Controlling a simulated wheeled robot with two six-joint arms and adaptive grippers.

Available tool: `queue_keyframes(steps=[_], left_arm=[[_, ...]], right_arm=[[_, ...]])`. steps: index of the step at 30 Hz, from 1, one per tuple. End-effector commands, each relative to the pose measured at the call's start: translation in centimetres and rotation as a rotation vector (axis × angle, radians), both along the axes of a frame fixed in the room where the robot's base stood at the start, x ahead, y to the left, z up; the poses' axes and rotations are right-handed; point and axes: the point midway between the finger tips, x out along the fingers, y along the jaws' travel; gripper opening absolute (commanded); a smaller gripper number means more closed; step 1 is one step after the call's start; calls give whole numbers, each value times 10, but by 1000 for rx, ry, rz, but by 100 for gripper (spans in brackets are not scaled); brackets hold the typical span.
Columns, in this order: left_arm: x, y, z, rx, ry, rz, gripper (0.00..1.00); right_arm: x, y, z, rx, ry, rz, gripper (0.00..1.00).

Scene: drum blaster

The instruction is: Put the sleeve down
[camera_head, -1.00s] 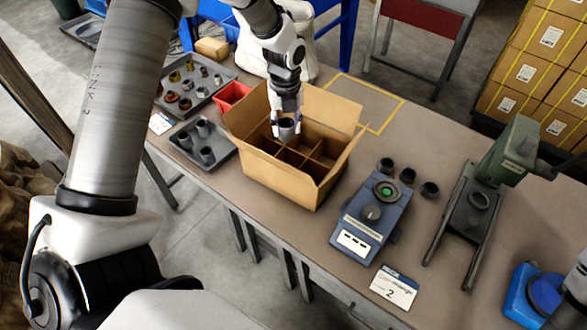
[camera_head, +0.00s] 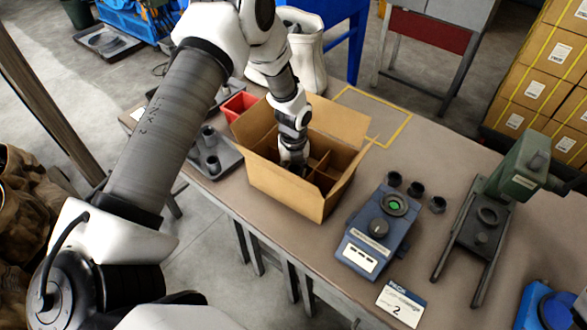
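My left gripper (camera_head: 293,165) is lowered into the open cardboard box (camera_head: 283,192), in the compartments near its left-middle part. The box has cardboard dividers and its flaps stand open. The fingertips are hidden inside the box, so I cannot see the sleeve or whether the fingers hold it. Other dark grey sleeves stand beside the gauge (camera_head: 376,232): one sleeve (camera_head: 394,179), a second sleeve (camera_head: 416,189) and a third sleeve (camera_head: 438,204). My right gripper is not in view.
A grey tray (camera_head: 228,158) with sleeves stands left of the box, partly behind my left arm. A red bin (camera_head: 238,104) is behind it. A green press (camera_head: 515,165) stands at the right, and a card (camera_head: 401,303) lies at the front edge.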

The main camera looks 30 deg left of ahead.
Motion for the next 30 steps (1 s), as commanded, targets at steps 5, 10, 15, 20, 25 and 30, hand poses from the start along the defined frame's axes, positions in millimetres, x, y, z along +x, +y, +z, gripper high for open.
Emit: queue_keyframes(steps=[5,10,15,20,25,30], left_arm=[[0,0,-5,0,0,0,0],[0,0,-10,0,0,1,0],[0,0,-12,0,0,1,0],[0,0,-12,0,1,1,51],[0,0,-12,0,1,1,51],[0,0,3,0,0,1,51]], right_arm=[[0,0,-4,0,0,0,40],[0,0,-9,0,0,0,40],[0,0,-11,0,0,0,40],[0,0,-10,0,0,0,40],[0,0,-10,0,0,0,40],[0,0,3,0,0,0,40]])
